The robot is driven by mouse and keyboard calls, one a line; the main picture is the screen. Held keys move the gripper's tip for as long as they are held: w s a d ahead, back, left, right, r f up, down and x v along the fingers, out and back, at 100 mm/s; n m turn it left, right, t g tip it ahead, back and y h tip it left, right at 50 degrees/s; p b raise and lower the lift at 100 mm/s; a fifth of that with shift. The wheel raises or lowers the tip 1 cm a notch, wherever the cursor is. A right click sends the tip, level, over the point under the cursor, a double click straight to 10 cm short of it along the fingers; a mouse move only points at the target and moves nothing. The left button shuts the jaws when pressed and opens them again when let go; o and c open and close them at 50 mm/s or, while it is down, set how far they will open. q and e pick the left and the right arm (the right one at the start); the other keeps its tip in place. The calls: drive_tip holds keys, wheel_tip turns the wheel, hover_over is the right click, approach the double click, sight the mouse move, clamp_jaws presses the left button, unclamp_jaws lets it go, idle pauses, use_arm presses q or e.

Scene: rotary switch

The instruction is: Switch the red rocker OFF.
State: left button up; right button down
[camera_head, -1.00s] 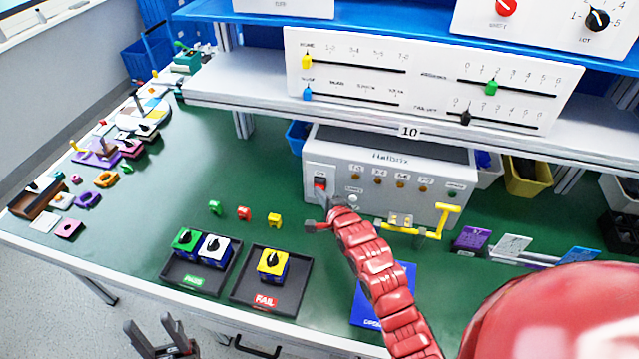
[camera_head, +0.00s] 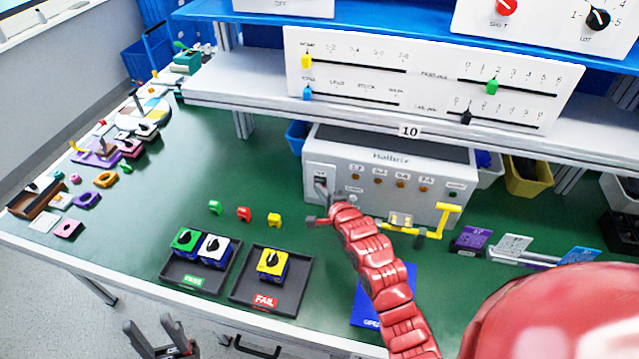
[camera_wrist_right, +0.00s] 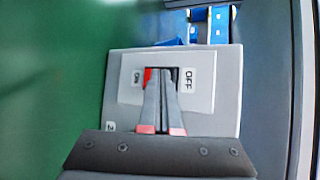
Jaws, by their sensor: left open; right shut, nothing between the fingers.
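The red rocker (camera_wrist_right: 148,74) sits in a white plate (camera_wrist_right: 130,92) on the front of the grey Halbrix box (camera_head: 385,170). In the right wrist view a red strip shows beside the ON label, and a dark part shows beside the OFF label (camera_wrist_right: 188,79). My right gripper (camera_wrist_right: 163,74) is shut and empty, its fingertips over the rocker, hiding much of it. Contact cannot be told for sure. In the head view the right gripper (camera_head: 322,189) covers the rocker's lower part. My left gripper (camera_head: 162,336) is open and empty, low in front of the table edge.
A yellow handle (camera_head: 445,222) stands right of the plate, close to my right arm. Two dark trays (camera_head: 290,304) with switch blocks lie at the front. Small coloured pieces (camera_head: 244,213) lie left of the box. The shelf (camera_head: 260,95) overhangs the box.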

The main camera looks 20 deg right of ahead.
idle(0.5)
drive_tip(key=shift+s+a+p, duration=0.35)
drive_tip(key=shift+s+p, duration=0.15)
drive_tip(key=shift+s, duration=0.05)
drive_tip(key=s+a, duration=0.1)
drive_tip(key=s+a+p, duration=0.1)
drive_tip(key=s+f+p, duration=0.1)
drive_tip(key=s, duration=0.1)
drive_tip(key=shift+s+a, duration=0.1)
drive_tip(key=shift+a, duration=0.3)
idle(0.3)
